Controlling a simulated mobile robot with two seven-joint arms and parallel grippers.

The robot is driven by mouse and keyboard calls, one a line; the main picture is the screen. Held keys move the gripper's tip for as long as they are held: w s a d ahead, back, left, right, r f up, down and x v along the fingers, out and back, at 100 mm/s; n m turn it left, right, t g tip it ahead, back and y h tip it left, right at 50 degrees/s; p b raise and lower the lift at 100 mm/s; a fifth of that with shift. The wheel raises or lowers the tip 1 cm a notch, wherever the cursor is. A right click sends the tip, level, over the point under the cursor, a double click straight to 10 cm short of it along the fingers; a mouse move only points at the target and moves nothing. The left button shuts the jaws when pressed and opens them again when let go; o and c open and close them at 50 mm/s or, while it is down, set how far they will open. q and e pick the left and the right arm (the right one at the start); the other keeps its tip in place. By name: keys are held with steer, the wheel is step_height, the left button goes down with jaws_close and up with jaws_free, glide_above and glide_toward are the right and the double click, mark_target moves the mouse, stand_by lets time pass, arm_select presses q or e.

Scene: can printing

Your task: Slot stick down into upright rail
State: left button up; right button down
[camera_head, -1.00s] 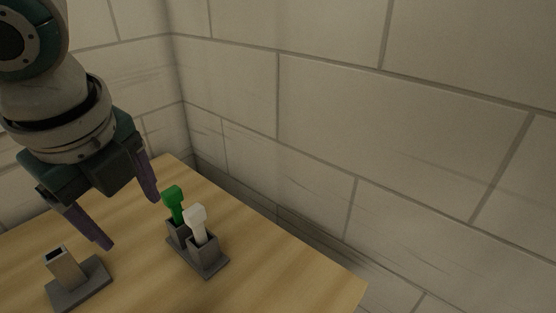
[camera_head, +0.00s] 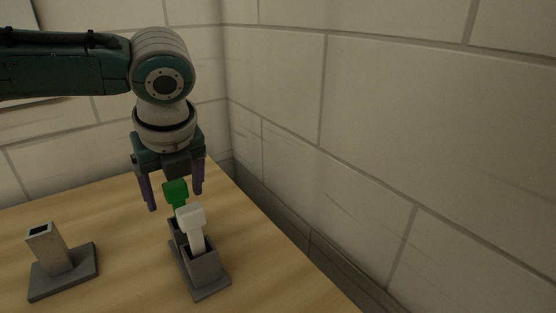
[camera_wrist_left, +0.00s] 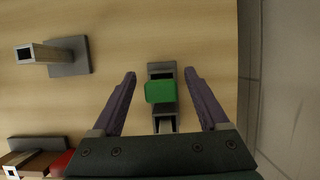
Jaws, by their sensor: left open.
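A green-headed stick (camera_head: 175,192) and a white-headed stick (camera_head: 190,216) stand in a grey two-socket holder (camera_head: 205,284) on the table. My left gripper (camera_head: 175,201) is open and empty, pointing down over the green stick. In the left wrist view the green head (camera_wrist_left: 160,92) lies between the spread fingers of the gripper (camera_wrist_left: 160,73), apart from both. The white stick cannot be made out there. The upright rail (camera_head: 48,250), a hollow square grey tube on a flat base, stands to the left, its top opening empty. It also shows in the wrist view (camera_wrist_left: 50,54). My right gripper is not in view.
The wooden table (camera_head: 125,270) is clear between the rail and the holder. A stone wall (camera_head: 400,150) rises beyond the table's right edge. In the wrist view's lower left corner are a white-rimmed square tube (camera_wrist_left: 12,172) and a red thing (camera_wrist_left: 61,163), both partly cut off.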

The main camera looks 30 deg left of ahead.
arm_select(q)
steer(key=shift+x, duration=0.85)
jaws_close()
